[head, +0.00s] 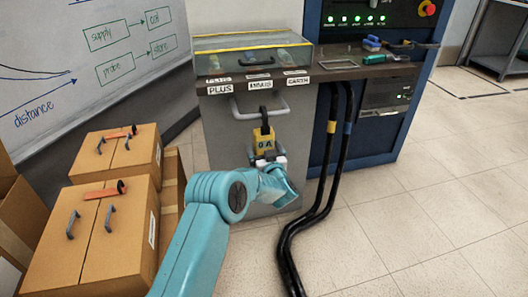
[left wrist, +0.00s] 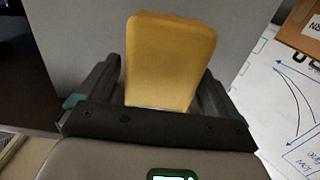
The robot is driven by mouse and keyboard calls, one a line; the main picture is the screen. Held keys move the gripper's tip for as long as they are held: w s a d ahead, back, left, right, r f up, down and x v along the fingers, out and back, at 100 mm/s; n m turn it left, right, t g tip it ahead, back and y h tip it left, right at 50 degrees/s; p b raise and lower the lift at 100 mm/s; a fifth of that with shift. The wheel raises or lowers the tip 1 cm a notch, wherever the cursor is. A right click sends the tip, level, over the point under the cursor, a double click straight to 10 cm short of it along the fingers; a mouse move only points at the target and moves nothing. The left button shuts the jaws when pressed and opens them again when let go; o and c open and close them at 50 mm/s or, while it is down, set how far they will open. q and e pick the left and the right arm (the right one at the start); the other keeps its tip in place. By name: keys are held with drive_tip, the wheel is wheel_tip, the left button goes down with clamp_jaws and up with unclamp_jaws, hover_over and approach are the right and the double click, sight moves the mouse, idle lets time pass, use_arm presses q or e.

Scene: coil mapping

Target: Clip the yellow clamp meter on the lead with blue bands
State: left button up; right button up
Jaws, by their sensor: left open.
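The yellow clamp meter (head: 264,142) hangs upright at the front of the grey cabinet, its dark clamp end up near the metal handle and "0 A" on its display. My left gripper (head: 267,158) is at the meter's lower end. In the left wrist view, the meter's yellow body (left wrist: 172,60) stands between the two open fingers of the gripper (left wrist: 158,85); contact cannot be told. The black lead with the blue band (head: 347,128) runs down from the bench edge, right of the meter. My right gripper is not in view.
A second black lead with a yellow band (head: 331,127) runs close beside the blue-banded one. The cabinet handle (head: 284,106) is just behind the meter. Cardboard boxes (head: 112,225) stand at left. A blue rack (head: 392,120) stands at right. The floor at right is clear.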

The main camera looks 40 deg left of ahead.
sight(265, 144)
use_arm(q)
drive_tip(key=c, duration=1.1)
drive_tip(key=shift+r+p, duration=1.05)
drive_tip(key=shift+r, duration=0.7)
drive_tip(key=shift+c, duration=0.2)
drive_tip(key=shift+p+v, duration=0.7)
drive_tip(key=shift+v, duration=3.05)
